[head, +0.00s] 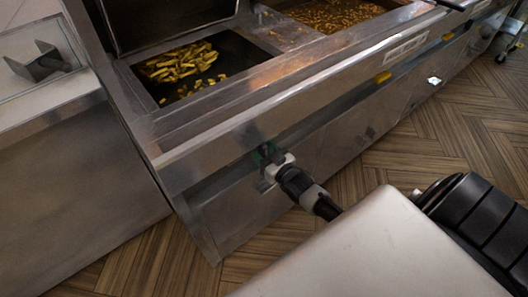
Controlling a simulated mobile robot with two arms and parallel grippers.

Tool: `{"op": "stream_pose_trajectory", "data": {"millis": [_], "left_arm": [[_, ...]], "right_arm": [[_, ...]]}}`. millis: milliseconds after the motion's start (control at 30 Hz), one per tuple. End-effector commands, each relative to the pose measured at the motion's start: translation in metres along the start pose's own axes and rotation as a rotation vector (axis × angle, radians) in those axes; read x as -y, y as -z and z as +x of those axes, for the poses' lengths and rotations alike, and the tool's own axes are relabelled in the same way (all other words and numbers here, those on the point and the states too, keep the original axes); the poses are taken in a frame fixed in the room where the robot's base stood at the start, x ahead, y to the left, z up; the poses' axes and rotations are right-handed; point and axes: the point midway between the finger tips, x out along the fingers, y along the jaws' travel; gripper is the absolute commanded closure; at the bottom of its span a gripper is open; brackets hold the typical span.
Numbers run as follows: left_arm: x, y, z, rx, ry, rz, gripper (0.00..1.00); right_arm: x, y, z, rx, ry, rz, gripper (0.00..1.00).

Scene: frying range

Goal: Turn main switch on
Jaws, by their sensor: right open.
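The steel fryer (225,136) runs diagonally from the lower left to the upper right of the head view. My right gripper (266,157) is open at the fryer's left front panel, with its fingers close against the metal. A small dark green part shows around the fingertips; I cannot tell whether it is a switch or part of the fingers. No main switch shows clearly, and the gripper covers that patch of panel. I cannot tell whether the fingers touch it. My left gripper is out of view.
Fries (180,64) lie in the left fryer well, and browned pieces (336,13) lie in the right one. Yellow parts (383,77) sit along the front panel. A counter (75,165) with a metal holder (42,66) stands at left. The wooden floor (440,140) is clear.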

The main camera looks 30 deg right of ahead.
Motion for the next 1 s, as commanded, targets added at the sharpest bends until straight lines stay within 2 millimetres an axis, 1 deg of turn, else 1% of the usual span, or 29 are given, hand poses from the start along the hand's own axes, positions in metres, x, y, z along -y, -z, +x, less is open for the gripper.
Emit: {"op": "stream_pose_trajectory", "data": {"millis": [133,233,500,600,700,800,1000], "left_arm": [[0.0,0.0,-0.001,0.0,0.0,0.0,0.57],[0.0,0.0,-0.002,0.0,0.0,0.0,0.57],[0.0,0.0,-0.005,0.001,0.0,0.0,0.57],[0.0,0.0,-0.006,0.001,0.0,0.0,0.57],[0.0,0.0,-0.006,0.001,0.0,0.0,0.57],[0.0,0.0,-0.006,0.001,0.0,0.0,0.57],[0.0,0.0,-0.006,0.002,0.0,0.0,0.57]], "right_arm": [[0.0,0.0,-0.004,0.0,0.0,0.001,0.51],[0.0,0.0,-0.016,0.001,0.0,0.001,0.51],[0.0,-0.001,-0.07,0.003,0.0,0.0,0.51],[0.0,-0.001,-0.087,0.003,0.0,0.0,0.51],[0.0,-0.001,-0.099,0.002,0.0,0.0,0.51],[0.0,0.0,-0.106,0.0,0.0,-0.001,0.51],[0.0,0.0,-0.108,-0.001,0.0,-0.001,0.51]]}}
